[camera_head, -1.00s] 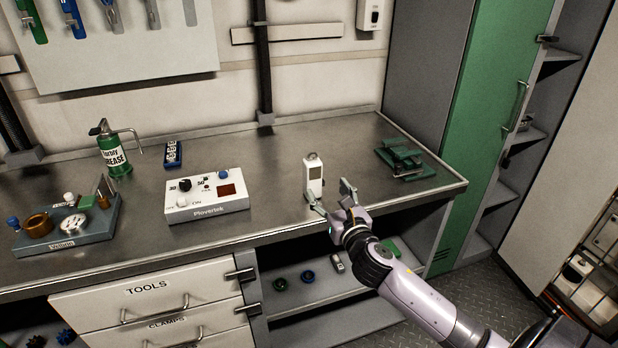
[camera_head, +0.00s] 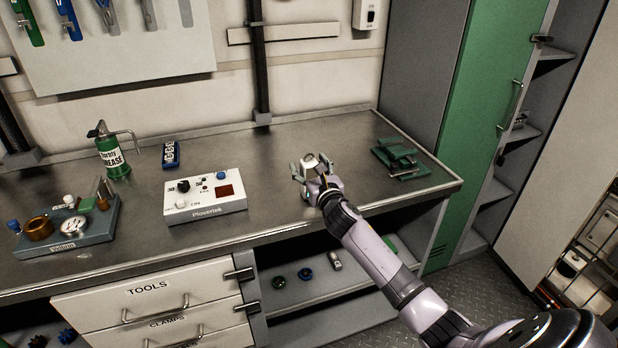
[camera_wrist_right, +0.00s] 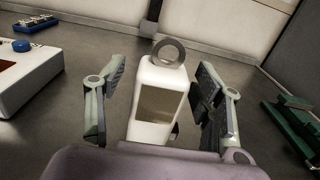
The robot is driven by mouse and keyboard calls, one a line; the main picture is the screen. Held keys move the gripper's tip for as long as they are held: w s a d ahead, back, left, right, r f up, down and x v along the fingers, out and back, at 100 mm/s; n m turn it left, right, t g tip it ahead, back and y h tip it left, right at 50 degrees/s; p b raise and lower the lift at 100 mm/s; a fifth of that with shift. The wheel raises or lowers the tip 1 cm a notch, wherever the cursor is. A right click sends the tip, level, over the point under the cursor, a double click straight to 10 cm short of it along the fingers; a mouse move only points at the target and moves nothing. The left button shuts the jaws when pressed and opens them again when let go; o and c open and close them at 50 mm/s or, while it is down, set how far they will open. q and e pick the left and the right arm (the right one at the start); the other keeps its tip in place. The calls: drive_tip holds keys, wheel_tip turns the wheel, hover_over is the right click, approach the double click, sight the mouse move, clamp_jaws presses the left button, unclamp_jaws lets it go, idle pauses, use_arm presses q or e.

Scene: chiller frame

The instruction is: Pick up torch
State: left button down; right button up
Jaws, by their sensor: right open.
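A white upright block-shaped object with a grey ring on top and a dark window on its front, which I take for the torch (camera_wrist_right: 158,108), stands on the metal workbench. In the head view the torch (camera_head: 309,160) is mostly hidden by my right gripper (camera_head: 312,170). In the right wrist view my right gripper (camera_wrist_right: 162,82) is open, with one finger on each side of the torch. A gap shows between the torch and each finger. My left gripper is not in view.
A white control box (camera_head: 205,196) stands left of the torch on the workbench (camera_head: 270,165). Green metal pieces (camera_head: 402,160) lie to the right. A grease can (camera_head: 113,153) and a blue block (camera_head: 171,154) stand further left. A green cabinet door (camera_head: 490,120) is at right.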

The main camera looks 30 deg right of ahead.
drive_tip(key=shift+w, duration=0.15)
drive_tip(key=shift+d, duration=0.1)
drive_tip(key=shift+c, duration=0.3)
drive_tip(key=shift+r, duration=0.1)
clamp_jaws()
idle(0.4)
wheel_tip(320, 180, up, 20)
drive_tip(key=p, duration=0.1)
drive_tip(key=shift+p, duration=0.3)
